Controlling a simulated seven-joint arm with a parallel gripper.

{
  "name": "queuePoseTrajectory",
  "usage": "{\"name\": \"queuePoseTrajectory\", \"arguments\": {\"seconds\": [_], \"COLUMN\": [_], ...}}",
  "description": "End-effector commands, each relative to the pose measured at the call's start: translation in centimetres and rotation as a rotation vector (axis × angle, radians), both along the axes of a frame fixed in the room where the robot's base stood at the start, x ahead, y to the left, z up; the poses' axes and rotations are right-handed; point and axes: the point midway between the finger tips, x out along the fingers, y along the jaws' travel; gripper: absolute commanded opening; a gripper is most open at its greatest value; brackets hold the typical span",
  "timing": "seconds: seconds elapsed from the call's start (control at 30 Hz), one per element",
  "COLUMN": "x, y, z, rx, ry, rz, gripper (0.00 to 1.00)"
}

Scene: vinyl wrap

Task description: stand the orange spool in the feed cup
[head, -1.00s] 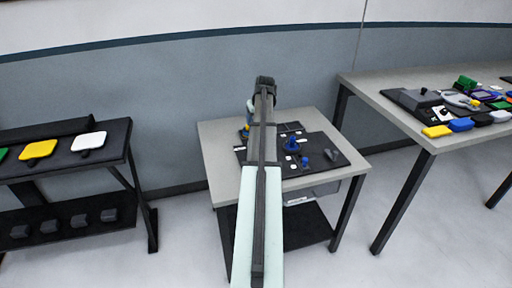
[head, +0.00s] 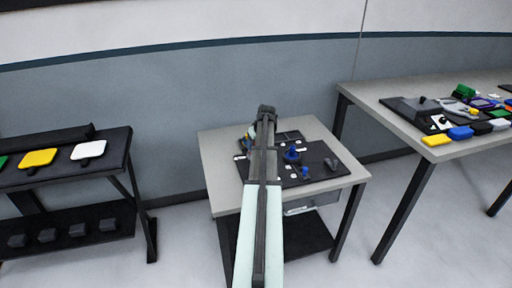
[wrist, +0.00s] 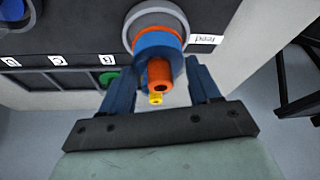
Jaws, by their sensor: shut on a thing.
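In the wrist view, the orange spool (wrist: 159,72) shows an orange core end with a dark hole and a wide blue band around it. My gripper (wrist: 160,88) is shut on it, with one blue finger on each side. The grey round rim of the feed cup (wrist: 146,9) lies just behind the spool, beside a white label reading "feed". The spool overlaps the cup's rim in this view; I cannot tell if it is inside or above it. A small yellow piece (wrist: 156,98) shows below the core. In the head view my arm hides the spool and cup.
The small table (head: 217,160) carries a dark mat (head: 318,165) with a blue knobbed part (head: 292,154) and a grey lump (head: 331,163). A green round piece (wrist: 108,80) lies near numbered labels. A cluttered table (head: 385,110) stands right; a dark rack (head: 110,160) stands left.

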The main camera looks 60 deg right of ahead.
Motion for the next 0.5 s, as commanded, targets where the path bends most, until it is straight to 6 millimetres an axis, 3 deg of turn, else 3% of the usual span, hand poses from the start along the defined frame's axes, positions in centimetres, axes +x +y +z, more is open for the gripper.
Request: {"name": "queuePoseTrajectory", "arguments": {"seconds": [0.13,0.5], "x": [0.0,0.0], "y": [0.0,0.0], "z": [-1.7,-2.0], "rx": [0.001,0.001], "ry": [0.0,0.001], "rz": [0.0,0.0], "gripper": [0.32,0.32]}}
